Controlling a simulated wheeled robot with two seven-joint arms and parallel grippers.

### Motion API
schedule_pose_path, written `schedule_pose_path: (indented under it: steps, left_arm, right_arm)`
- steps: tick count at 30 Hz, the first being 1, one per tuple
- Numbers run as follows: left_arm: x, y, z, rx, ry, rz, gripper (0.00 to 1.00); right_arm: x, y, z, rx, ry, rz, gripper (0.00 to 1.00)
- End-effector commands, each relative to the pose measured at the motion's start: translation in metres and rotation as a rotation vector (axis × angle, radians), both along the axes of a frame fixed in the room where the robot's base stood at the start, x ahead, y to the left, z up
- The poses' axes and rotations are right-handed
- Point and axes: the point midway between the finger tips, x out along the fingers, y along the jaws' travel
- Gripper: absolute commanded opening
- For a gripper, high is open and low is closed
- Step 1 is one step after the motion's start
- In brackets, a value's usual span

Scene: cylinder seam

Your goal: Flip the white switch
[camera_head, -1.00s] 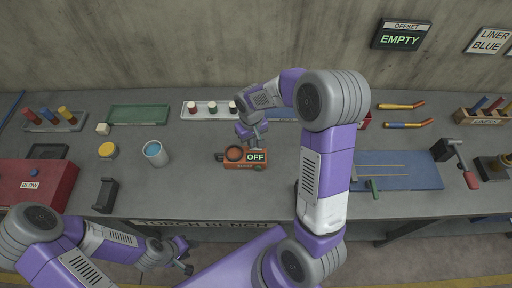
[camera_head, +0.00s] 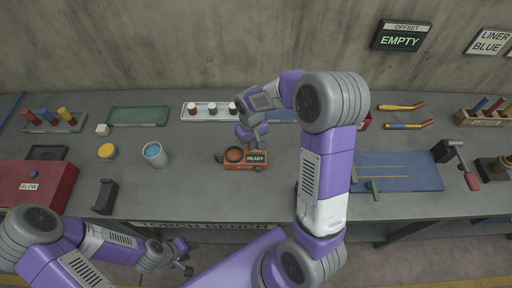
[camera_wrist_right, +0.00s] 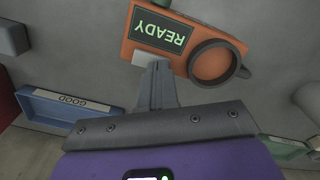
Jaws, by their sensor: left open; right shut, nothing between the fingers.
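An orange device (camera_head: 240,167) with a dark round ring and a small display (camera_head: 257,158) sits mid-bench; the display reads READY in green. It also shows upside down in the right wrist view (camera_wrist_right: 190,48). A small white piece (camera_wrist_right: 139,59), which looks like the switch, shows at the device's edge beside my right fingertips, partly hidden. My right gripper (camera_wrist_right: 157,68) is shut and empty, its tips at the device's edge; I cannot tell whether they touch it. My left gripper (camera_head: 185,257) is open and empty near the bench's front edge.
A can with blue contents (camera_head: 155,154) and a yellow-topped jar (camera_head: 107,152) stand left of the device. A white tray (camera_head: 211,117) with small jars lies behind. A blue mat (camera_head: 418,172) with thin rods lies right. Bare bench surrounds the device.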

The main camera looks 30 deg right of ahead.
Motion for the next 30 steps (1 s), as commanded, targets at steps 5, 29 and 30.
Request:
schedule_pose_path:
  steps: [5, 29, 30]
  left_arm:
    - [0.0, 0.0, 0.014, 0.0, 0.0, 0.0, 0.43]
    - [0.0, 0.0, 0.047, 0.0, 0.0, 0.0, 0.43]
    - [0.0, 0.0, 0.047, 0.0, 0.0, 0.0, 0.43]
  right_arm:
    - [0.001, 0.0, 0.019, 0.0, -0.003, 0.0, 0.0]
    - [0.001, 0.0, 0.063, 0.0, -0.003, 0.0, 0.0]
    - [0.001, 0.0, 0.063, 0.0, -0.003, 0.0, 0.0]
